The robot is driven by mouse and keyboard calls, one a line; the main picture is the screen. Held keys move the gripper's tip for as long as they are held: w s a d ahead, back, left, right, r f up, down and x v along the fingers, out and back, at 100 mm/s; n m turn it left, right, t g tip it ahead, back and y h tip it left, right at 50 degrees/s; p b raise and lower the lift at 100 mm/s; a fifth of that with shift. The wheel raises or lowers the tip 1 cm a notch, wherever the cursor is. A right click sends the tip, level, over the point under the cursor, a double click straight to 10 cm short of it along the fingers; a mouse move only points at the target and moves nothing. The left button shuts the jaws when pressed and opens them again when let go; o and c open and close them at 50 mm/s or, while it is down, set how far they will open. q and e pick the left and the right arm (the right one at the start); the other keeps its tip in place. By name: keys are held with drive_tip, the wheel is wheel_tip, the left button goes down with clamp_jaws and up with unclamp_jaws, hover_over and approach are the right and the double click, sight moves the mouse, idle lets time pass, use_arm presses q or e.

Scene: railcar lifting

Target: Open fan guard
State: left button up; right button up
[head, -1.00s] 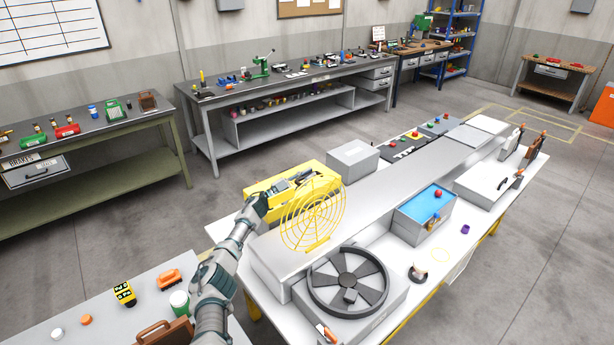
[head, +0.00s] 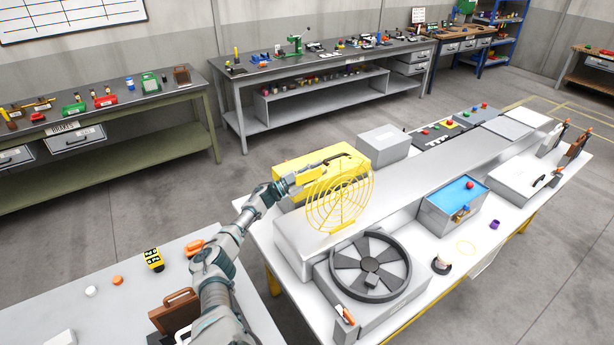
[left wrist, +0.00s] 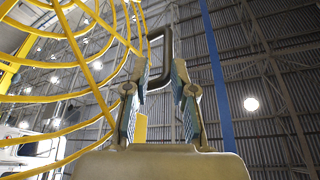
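The yellow wire fan guard (head: 340,198) stands raised, roughly upright, at the back edge of the fan housing. The dark round fan (head: 370,266) lies uncovered in front of it. My left gripper (head: 310,178) is beside the guard's upper left, behind it in the head view. In the left wrist view the gripper's two fingers (left wrist: 161,75) are apart, with the guard's yellow wires (left wrist: 65,75) to their left. A dark loop-shaped handle (left wrist: 168,58) shows by the fingertips; I cannot tell whether it is touched. My right gripper is not in view.
A yellow box (head: 295,160) and a grey box (head: 384,145) stand behind the guard. A blue-topped box (head: 452,205) and a wire spool (head: 441,264) are to the right. A grey side table (head: 130,300) with small items is at lower left.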

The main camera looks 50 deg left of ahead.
use_arm(q)
drive_tip(key=v, duration=0.4)
drive_tip(key=shift+s+a+f, duration=0.15)
drive_tip(key=shift+a+f, duration=0.2)
drive_tip(key=shift+a, duration=0.05)
drive_tip(key=shift+d, duration=0.1)
